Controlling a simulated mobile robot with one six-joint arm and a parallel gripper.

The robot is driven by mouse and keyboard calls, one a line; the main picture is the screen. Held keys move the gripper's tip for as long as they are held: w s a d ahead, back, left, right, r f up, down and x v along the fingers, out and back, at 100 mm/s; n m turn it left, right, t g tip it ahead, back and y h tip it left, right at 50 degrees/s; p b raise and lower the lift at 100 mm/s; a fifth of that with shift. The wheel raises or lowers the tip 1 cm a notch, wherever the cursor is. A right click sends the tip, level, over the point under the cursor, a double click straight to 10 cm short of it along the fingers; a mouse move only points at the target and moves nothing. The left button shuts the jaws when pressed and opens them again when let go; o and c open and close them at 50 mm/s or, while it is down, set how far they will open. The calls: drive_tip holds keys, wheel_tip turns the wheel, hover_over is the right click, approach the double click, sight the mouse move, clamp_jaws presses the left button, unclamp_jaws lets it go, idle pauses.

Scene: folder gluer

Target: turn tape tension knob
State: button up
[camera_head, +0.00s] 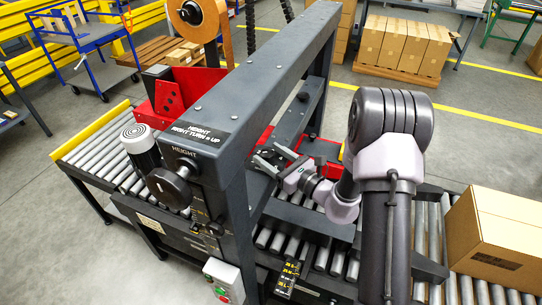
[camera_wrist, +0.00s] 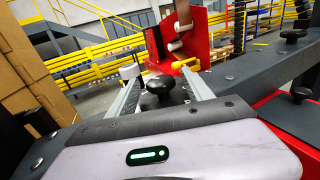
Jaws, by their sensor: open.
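In the wrist view, a black lobed knob (camera_wrist: 160,88) stands between the two fingers of my gripper (camera_wrist: 160,75). The fingers are apart, one on each side of it, and I see no clear contact. No label shows which knob sets tape tension. In the head view, my gripper (camera_head: 268,160) is inside the machine frame, to the right of the near post, beside red tape-unit parts. The knob between the fingers cannot be made out there. A red plate with a tape roller (camera_wrist: 180,44) and a yellow handle (camera_wrist: 184,63) lies just beyond the fingers.
A dark crossbeam (camera_head: 260,75) runs above and left of my gripper. A large HEIGHT knob (camera_head: 170,187) is on the near post. Other black knobs (camera_wrist: 301,93) sit to the right in the wrist view. A cardboard box (camera_head: 495,240) rests on the rollers at right.

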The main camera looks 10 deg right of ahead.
clamp_jaws()
drive_tip(key=m+t+h, duration=0.1)
drive_tip(key=h, duration=0.1)
drive_tip(key=m+t+h, duration=0.1)
drive_tip(key=m+h, duration=0.1)
drive_tip(key=shift+s+a+h, duration=0.15)
drive_tip(key=shift+a+h, duration=0.15)
drive_tip(key=shift+a, duration=0.05)
drive_tip(key=shift+m+t+h+p, duration=0.3)
drive_tip(key=shift+m+h+p, duration=0.3)
drive_tip(key=shift+m+h, duration=0.95)
drive_tip(key=shift+h, duration=0.75)
unclamp_jaws()
